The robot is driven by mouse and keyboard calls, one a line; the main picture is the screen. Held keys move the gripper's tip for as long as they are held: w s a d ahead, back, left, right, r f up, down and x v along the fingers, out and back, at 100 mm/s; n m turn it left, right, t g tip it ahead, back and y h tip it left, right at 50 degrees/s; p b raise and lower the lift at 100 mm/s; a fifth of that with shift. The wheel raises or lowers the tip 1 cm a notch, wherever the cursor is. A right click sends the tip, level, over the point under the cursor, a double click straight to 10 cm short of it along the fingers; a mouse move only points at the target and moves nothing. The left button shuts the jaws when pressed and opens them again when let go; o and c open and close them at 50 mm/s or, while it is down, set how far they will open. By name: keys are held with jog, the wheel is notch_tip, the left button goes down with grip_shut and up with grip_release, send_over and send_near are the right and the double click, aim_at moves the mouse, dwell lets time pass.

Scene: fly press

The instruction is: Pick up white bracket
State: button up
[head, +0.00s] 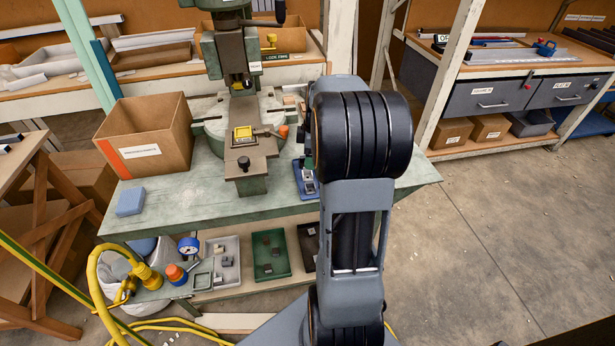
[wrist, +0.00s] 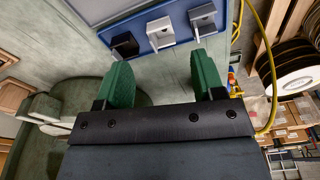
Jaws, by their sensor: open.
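In the wrist view a white bracket (wrist: 160,32) sits on a blue tray (wrist: 178,38), between a dark grey bracket (wrist: 124,45) on its left and a mid-grey bracket (wrist: 203,17) on its right. My gripper (wrist: 158,60) is open and empty. Its two green fingers point toward the tray, with the white bracket ahead of the gap and apart from them. In the head view the blue tray (head: 299,179) lies at the green table's front right edge. My arm hides most of the gripper there, and the brackets are too small to tell apart.
The fly press (head: 231,55) stands on the green table (head: 170,208), left of my arm. An open cardboard box (head: 147,140) and a blue block (head: 130,202) are at the table's left. Trays with parts (head: 270,254) are on the shelf below. Floor at right is clear.

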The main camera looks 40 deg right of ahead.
aim_at(307, 173)
jog(key=f, duration=0.3)
jog(key=a+f, duration=0.1)
jog(key=f, duration=0.1)
jog(key=shift+w+f, duration=0.15)
jog(key=shift+f, duration=0.15)
jog(key=shift+s+a+f+b, duration=0.1)
jog(key=shift+s+f+b, duration=0.15)
jog(key=shift+f, duration=0.25)
jog(key=shift+w+f, duration=0.2)
jog(key=shift+w, duration=0.05)
jog(key=shift+w+r, duration=0.1)
jog(key=shift+r, duration=0.15)
jog(key=c, duration=1)
